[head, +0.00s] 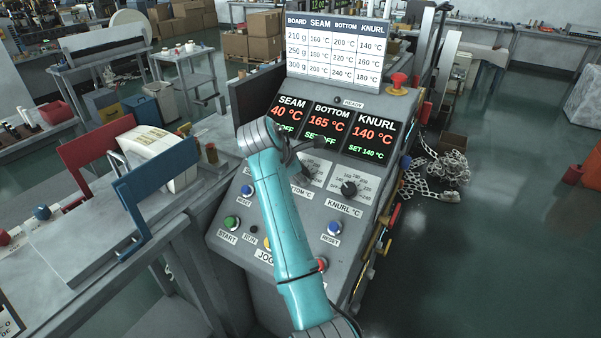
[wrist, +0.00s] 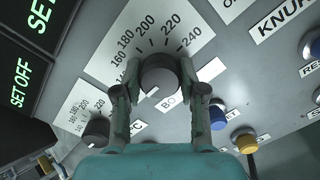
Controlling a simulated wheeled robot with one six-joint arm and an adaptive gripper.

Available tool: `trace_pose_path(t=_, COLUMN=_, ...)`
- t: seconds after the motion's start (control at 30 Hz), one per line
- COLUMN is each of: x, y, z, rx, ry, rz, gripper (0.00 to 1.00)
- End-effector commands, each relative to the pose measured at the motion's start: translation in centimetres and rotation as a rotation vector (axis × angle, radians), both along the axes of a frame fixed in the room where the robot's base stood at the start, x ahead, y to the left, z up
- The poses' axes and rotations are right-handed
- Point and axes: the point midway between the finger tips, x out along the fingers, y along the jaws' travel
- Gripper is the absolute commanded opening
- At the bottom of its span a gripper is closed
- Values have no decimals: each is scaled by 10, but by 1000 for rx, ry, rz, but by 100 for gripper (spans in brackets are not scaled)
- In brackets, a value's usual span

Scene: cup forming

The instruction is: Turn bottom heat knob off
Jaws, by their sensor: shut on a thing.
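The black bottom heat knob (wrist: 160,76) sits mid-frame in the wrist view, on a white dial marked 160 to 240. Its label, starting "BO", is partly covered. My gripper (wrist: 160,88) is shut on this knob, one finger on each side. In the head view my gripper (head: 291,152) reaches down to the panel and the bottom knob (head: 306,171) shows partly beside it. The bottom display (head: 325,125) reads 165 °C and SET OFF. I cannot tell where the knob's pointer lies.
The knurl knob (head: 349,188) stands to the right, under a display (head: 370,133) reading 140 °C, SET 140 °C. Another knob (wrist: 96,131) is at lower left in the wrist view. Blue (wrist: 217,115) and yellow (wrist: 246,142) buttons lie close to my right finger.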

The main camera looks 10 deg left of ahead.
Motion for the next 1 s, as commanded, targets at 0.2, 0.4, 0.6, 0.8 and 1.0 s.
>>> trace_pose_path(t=0.2, x=0, y=1, z=0, rx=-1, ry=2, rz=4, gripper=6)
trace_pose_path(t=0.4, x=0, y=1, z=0, rx=-1, ry=1, rz=3, gripper=51)
trace_pose_path(t=0.6, x=0, y=0, z=0, rx=-1, ry=1, rz=3, gripper=66)
trace_pose_path(t=0.8, x=-1, y=1, z=1, rx=-1, ry=0, rz=2, gripper=66)
trace_pose_path(t=1.0, x=-12, y=7, z=18, rx=1, ry=-2, rz=4, gripper=66)
